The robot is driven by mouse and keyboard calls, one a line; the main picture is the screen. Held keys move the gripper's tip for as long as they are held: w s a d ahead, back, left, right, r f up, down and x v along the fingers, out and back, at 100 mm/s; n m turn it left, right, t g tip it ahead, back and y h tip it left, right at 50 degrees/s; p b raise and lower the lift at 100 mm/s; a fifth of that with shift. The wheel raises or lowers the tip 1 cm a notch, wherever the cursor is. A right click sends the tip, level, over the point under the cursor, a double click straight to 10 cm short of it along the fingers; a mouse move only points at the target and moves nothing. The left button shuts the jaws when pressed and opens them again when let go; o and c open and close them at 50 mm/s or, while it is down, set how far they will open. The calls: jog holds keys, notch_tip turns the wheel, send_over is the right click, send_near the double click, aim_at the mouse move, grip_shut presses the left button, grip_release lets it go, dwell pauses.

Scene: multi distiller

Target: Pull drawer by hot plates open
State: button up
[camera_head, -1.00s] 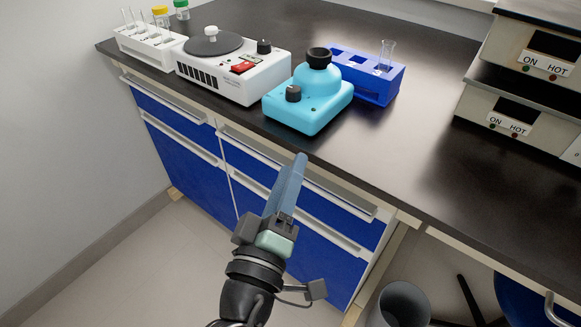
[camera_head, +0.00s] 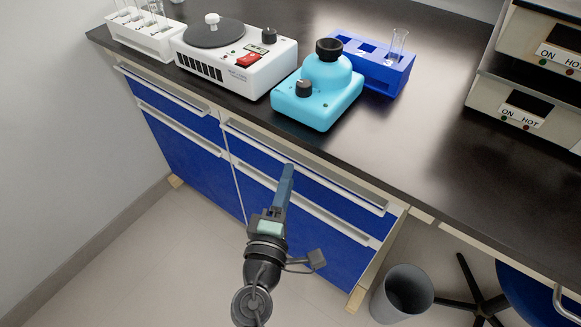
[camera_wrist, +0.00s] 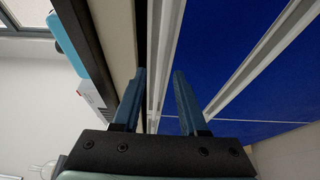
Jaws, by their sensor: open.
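The blue-fronted top drawer (camera_head: 268,162) of the right-hand cabinet column is shut under the dark counter. Its long pale handle rail (camera_head: 335,188) runs along the upper front, and it also shows in the wrist view (camera_wrist: 168,50). Two stacked hot plates (camera_head: 515,105) stand at the right of the counter. My gripper (camera_head: 287,170) is open and in front of this drawer. In the wrist view my gripper (camera_wrist: 158,95) has one finger on each side of the rail's line; I cannot tell whether the fingertips reach around it.
A lower drawer rail (camera_head: 310,222) runs below. Another cabinet column (camera_head: 165,105) is at left. A cyan device (camera_head: 318,95), blue rack (camera_head: 372,65) and white machine (camera_head: 225,60) stand on the counter. A grey bin (camera_head: 405,292) and a blue seat (camera_head: 515,295) are on the floor at right.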

jog(key=shift+x, duration=1.6)
grip_shut()
